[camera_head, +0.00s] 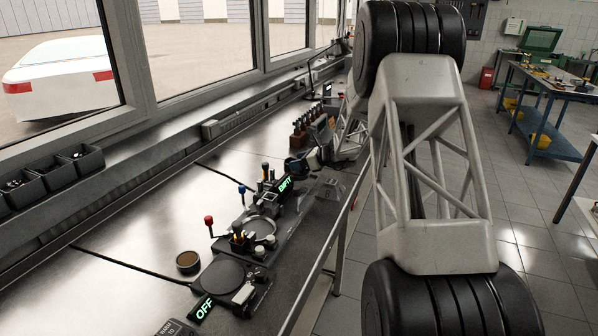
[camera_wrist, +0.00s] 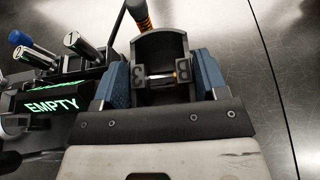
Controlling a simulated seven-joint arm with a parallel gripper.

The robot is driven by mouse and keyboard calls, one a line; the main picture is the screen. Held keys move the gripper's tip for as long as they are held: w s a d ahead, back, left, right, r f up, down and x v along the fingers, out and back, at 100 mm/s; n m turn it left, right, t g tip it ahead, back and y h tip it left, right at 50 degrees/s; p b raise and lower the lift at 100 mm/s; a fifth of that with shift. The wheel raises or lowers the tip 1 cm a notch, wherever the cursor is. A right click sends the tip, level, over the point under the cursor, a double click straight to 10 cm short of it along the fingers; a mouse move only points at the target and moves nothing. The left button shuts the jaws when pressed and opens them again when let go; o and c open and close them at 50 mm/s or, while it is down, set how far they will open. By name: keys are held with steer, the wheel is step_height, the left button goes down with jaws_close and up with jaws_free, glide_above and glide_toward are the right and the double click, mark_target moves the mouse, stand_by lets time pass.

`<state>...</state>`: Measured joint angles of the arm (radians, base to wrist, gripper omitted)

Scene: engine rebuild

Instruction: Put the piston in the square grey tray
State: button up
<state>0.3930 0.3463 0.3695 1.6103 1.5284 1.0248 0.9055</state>
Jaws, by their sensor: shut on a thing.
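My gripper (camera_wrist: 162,75) is shut on the piston (camera_wrist: 153,47), a dark hollow cylinder with a bright pin across its open inside. The blue finger pads press on its two sides in the wrist view. In the head view my gripper (camera_head: 305,163) is small and dark, over the bench just beyond the green EMPTY sign; the piston is hard to make out there. A small grey squarish piece (camera_head: 331,189) sits near the bench's right edge, close to my gripper. I cannot tell whether it is the square grey tray.
The EMPTY sign (camera_wrist: 50,105) is left of my gripper in the wrist view, beside several upright posts. Fixtures with red and blue knobs line the bench (camera_head: 130,215). A wooden rack (camera_head: 308,130) stands beyond. Black bins (camera_head: 75,160) line the window side. Bare metal lies between.

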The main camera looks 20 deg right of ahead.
steer(key=shift+f, duration=1.8)
steer(key=shift+f, duration=0.15)
steer(key=o, duration=1.2)
steer(key=v, duration=1.2)
steer(key=shift+a, duration=0.1)
